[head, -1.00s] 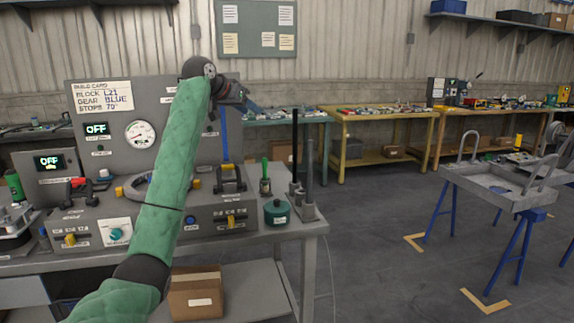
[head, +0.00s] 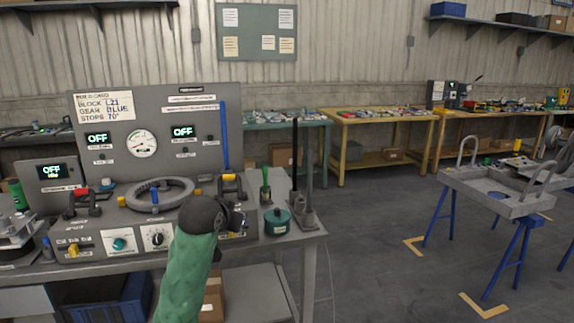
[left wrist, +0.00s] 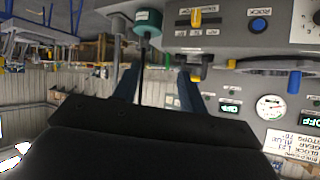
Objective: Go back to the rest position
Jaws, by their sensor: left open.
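My left gripper (left wrist: 158,85) shows in the left wrist view with its two dark blue fingers apart and nothing seen between them. In the head view my green-sleeved left arm rises from the bottom, and its black wrist hides most of the gripper (head: 238,219). The gripper is in front of the right part of the grey control bench rig (head: 80,228), near its yellow-and-black handle. Whether it touches the rig cannot be told. My right gripper is not in view.
A green pot (head: 277,220) and dark upright posts (head: 308,185) stand at the workbench's right end. A grey ring (head: 180,191) lies on the rig below a gauge (head: 142,143). A grey tray on blue trestles (head: 510,208) stands right. The floor between is clear.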

